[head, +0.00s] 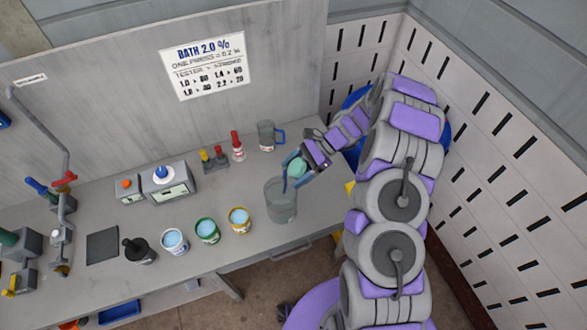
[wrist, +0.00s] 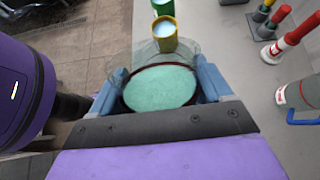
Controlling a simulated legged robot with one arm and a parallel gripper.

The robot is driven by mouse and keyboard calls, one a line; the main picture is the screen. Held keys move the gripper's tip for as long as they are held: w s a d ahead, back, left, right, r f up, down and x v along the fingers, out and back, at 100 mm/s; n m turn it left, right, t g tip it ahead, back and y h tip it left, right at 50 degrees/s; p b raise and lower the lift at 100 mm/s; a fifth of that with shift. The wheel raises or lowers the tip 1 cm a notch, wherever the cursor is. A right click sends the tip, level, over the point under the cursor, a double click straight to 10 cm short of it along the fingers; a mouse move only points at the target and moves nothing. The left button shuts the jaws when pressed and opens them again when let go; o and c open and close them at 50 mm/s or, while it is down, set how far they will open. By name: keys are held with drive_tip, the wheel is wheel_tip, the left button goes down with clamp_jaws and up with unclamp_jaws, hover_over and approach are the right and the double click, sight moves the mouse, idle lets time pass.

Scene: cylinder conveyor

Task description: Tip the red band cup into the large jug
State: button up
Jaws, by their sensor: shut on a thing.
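My gripper (head: 291,172) is shut on the red band cup (head: 297,168), just above the large jug (head: 281,206) in the head view. In the wrist view the cup (wrist: 160,88) sits between the two blue fingers (wrist: 163,80). It shows a round teal-green face with a dark red rim. How far the cup is tilted is hard to tell. The large jug is clear and stands on the bench near its front right edge. Its clear wall (wrist: 135,62) shows just beyond the cup in the wrist view. No falling stream is visible, and the jug's contents are unclear.
Cups with a yellow band (head: 239,221), a green band (head: 207,231) and a white one (head: 174,241) stand left of the jug. A blue-handled jug (head: 266,136), a red-capped bottle (head: 237,147) and two boxed devices (head: 168,182) stand behind. A slotted wall (head: 500,130) closes the right side.

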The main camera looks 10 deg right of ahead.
drive_tip(key=shift+d+r, duration=0.2)
drive_tip(key=shift+d, duration=0.05)
drive_tip(key=shift+s+f+h+p, duration=0.1)
drive_tip(key=shift+h+p, duration=0.3)
drive_tip(key=shift+a+f+t+h+p, duration=0.4)
drive_tip(key=shift+h+p, duration=0.2)
drive_tip(key=shift+h, duration=0.2)
drive_tip(key=shift+d+f+t+h+p, duration=0.25)
drive_tip(key=shift+t+h+p, duration=0.05)
drive_tip(key=shift+h+p, duration=0.35)
drive_tip(key=shift+a+f+h+p, duration=0.25)
drive_tip(key=shift+f+h+p, duration=0.1)
drive_tip(key=shift+h+p, duration=0.4)
drive_tip(key=shift+f+t, duration=0.15)
drive_tip(key=shift+t, duration=0.15)
drive_tip(key=shift+f+t+h+p, duration=0.3)
drive_tip(key=shift+h+p, duration=0.5)
drive_tip(key=shift+p, duration=0.2)
drive_tip(key=shift+s+a+r+t+h+p, duration=0.1)
drive_tip(key=shift+a+r+t+h+p, duration=0.15)
drive_tip(key=shift+h+p, duration=0.6)
drive_tip(key=shift+a+r+t+h+p, duration=0.2)
drive_tip(key=shift+h+p, duration=0.25)
drive_tip(key=shift+p, duration=0.8)
